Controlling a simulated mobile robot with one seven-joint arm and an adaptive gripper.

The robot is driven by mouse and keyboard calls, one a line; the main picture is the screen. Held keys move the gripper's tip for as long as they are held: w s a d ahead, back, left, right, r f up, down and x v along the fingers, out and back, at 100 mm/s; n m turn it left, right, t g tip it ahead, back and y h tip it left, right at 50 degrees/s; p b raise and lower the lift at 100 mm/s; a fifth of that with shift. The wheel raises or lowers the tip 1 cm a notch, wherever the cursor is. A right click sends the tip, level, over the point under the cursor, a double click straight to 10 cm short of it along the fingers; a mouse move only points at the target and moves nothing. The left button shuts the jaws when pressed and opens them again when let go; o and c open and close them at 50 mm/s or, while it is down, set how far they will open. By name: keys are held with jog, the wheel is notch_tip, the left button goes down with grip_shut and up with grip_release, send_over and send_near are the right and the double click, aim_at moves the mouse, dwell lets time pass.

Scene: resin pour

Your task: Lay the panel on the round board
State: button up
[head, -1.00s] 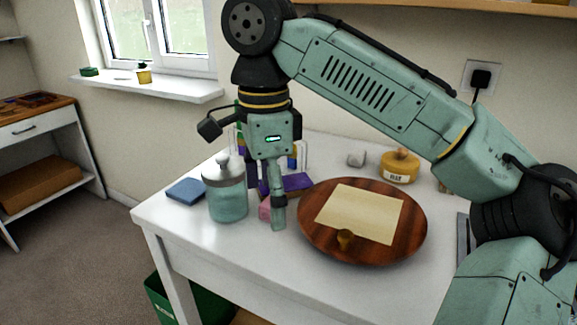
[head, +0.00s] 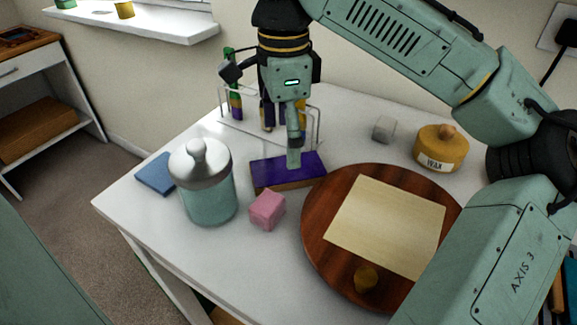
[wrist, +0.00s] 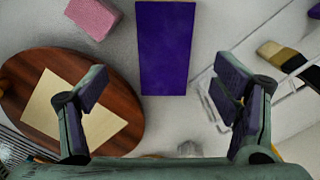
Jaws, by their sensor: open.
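The panel (head: 289,172) is a flat purple-topped slab with a wooden edge, lying on the white table. It also shows in the wrist view (wrist: 166,45). The round board (head: 318,238) is dark reddish wood, to the right of the panel. A pale sheet (head: 385,222) and a small amber pot (head: 366,279) are on it. My gripper (head: 294,157) points down over the panel in the head view and hides a little of it. In the wrist view my gripper (wrist: 162,90) has its fingers wide apart with nothing between them, and the panel extends ahead of them.
A lidded glass jar (head: 207,190) and a pink block (head: 267,209) stand left of the board. A blue slab (head: 156,173) lies at the table's left. A wax tin (head: 441,150) and grey cube (head: 384,129) are at the back right.

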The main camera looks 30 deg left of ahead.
aim_at(288, 172)
jog(key=shift+w+f+p, duration=0.2)
jog(key=shift+f+p, duration=0.05)
jog(key=shift+f, duration=1.4)
jog(key=shift+w+f+p, duration=0.2)
jog(key=shift+f, duration=1.45)
jog(key=c, duration=1.4)
